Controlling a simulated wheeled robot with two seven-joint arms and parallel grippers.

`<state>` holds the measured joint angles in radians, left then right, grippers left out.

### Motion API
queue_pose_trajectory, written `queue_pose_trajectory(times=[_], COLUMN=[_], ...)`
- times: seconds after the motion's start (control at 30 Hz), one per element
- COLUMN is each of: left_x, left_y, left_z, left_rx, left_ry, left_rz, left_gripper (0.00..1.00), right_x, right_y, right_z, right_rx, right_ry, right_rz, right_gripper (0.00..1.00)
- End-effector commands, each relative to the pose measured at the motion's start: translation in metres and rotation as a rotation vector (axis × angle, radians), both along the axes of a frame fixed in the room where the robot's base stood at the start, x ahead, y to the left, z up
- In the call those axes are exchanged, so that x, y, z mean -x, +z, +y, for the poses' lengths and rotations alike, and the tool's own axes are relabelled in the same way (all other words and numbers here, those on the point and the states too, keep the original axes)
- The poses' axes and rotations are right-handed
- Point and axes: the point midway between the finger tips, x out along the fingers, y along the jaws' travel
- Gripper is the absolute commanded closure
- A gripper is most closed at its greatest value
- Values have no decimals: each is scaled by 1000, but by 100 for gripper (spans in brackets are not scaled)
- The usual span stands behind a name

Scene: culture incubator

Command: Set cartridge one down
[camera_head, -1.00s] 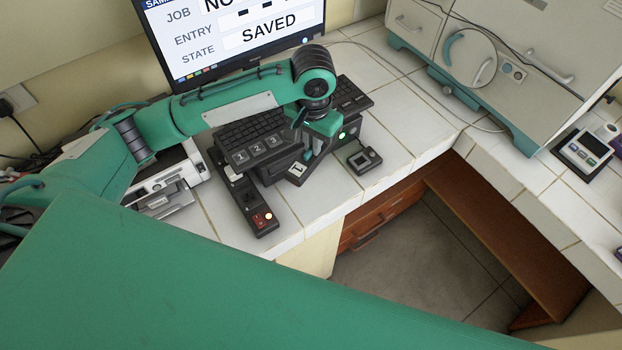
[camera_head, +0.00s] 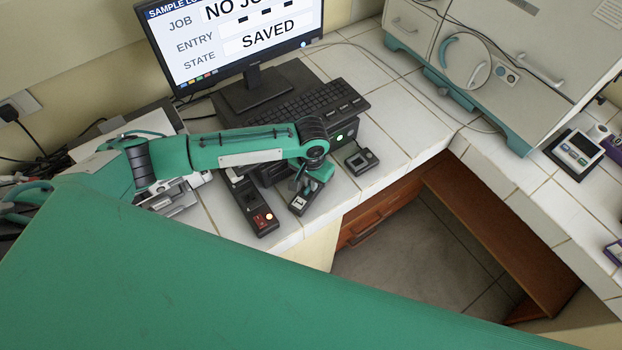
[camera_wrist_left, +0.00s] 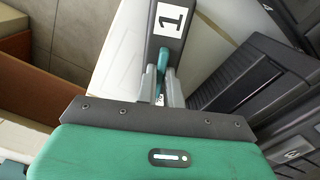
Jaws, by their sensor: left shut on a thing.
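Cartridge one (camera_head: 298,204) is a dark grey block with a white label reading 1. It is near the front edge of the counter, in front of the black box with a green light (camera_head: 341,137). My left gripper (camera_head: 308,187) is shut on it. In the left wrist view the fingers (camera_wrist_left: 162,88) close around a teal piece at its near end, and the label on cartridge one (camera_wrist_left: 170,20) faces the camera. Whether its underside touches the tiles I cannot tell. My right gripper is out of view.
A dark panel with a red switch and lit lamp (camera_head: 262,219) stands left of the cartridge. A small black device (camera_head: 361,160) lies to its right. The keyboard (camera_head: 325,103) and monitor (camera_head: 240,40) are behind. The counter edge drops to open floor (camera_head: 410,260).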

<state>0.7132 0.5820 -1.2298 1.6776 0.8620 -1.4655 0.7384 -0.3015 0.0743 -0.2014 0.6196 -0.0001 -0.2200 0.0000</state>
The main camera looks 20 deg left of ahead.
Motion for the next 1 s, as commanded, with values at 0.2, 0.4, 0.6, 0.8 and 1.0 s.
queue_pose_trajectory(times=[0.2,0.4,0.6,0.8,1.0], left_x=[0,0,0,0,-1], left_y=[0,-2,-2,8,45], left_z=[0,0,0,0,0], left_rx=[0,0,0,1,2], left_ry=[0,0,0,-1,0], left_rz=[-1,0,0,-1,-3], left_gripper=[100,70,70,70,70], right_x=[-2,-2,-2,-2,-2], right_y=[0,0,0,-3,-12], right_z=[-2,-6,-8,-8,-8], right_rx=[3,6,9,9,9], right_ry=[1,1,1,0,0], right_rz=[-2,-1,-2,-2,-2], right_gripper=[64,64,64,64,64])
